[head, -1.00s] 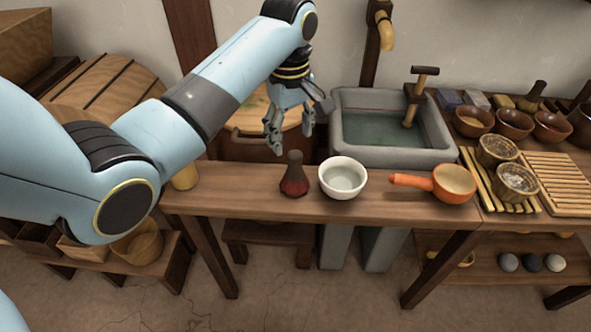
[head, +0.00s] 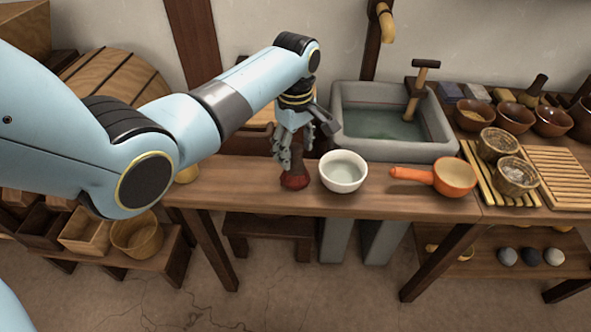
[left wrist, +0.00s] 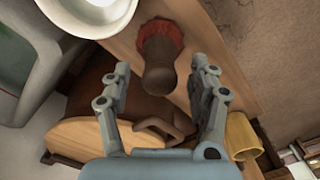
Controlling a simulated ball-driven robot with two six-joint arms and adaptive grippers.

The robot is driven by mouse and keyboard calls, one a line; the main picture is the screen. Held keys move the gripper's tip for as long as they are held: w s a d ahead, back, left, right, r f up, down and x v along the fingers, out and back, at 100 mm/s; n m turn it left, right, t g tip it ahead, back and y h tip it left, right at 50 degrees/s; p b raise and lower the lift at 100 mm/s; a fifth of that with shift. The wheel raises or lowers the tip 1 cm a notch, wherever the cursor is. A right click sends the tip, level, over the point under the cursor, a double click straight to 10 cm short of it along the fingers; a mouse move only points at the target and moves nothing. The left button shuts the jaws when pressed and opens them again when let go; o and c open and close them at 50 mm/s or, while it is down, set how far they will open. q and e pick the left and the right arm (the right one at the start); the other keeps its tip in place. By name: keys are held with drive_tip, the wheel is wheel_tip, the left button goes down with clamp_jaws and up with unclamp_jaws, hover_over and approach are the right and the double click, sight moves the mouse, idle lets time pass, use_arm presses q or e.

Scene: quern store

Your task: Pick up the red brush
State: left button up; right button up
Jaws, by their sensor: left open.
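The red brush (head: 295,179) stands upright on the wooden counter, with a dark handle on top and a flared red lower part. In the left wrist view the brush (left wrist: 160,58) shows its dark handle end toward the camera and its red rim behind. My left gripper (head: 293,158) is at the brush from above, its fingers around the handle's height. In the left wrist view the left gripper (left wrist: 160,85) is open, with one finger on each side of the handle and gaps showing on both sides. My right gripper is not in view.
A white bowl (head: 343,172) stands close to the right of the brush. The counter (head: 232,180) left of the brush is mostly clear.

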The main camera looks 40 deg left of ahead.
use_arm(q)
clamp_jaws()
idle(0.4)
drive_tip(key=shift+r, duration=0.1)
wheel_tip(320, 180, up, 4)
drive_tip(key=shift+w+r, duration=0.1)
drive_tip(key=shift+r, duration=0.05)
drive_tip(key=s+d+r+p, duration=0.1)
drive_tip(key=s+d+r, duration=0.5)
drive_tip(key=s+d, duration=0.2)
drive_tip(key=shift+s+d+r, duration=0.15)
drive_tip(key=shift+d+r, duration=0.1)
drive_tip(key=shift+r, duration=0.05)
drive_tip(key=c, duration=0.7)
unclamp_jaws()
drive_tip(key=c, duration=0.4)
